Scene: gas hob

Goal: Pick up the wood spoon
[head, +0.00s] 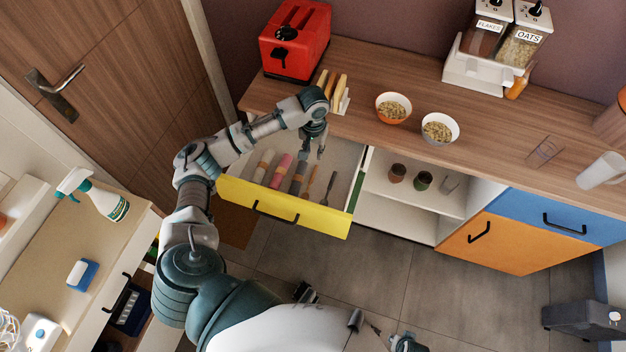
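The yellow-fronted drawer (283,208) is pulled open below the wooden counter. Several utensils lie side by side in it. A thin brownish utensil (310,181) near the drawer's right part looks like the wood spoon, but it is too small to be sure. A darker thin utensil (330,187) lies to its right. My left gripper (313,151) is above the back of the drawer, its fingers pointing down and apart, with nothing visible between them. It appears above the utensils, not touching them.
On the counter stand a red toaster (296,40), toast in a rack (338,94), two bowls (393,108) and cereal dispensers (492,62). An open shelf (410,205) with jars is right of the drawer. A side table (60,255) stands at left.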

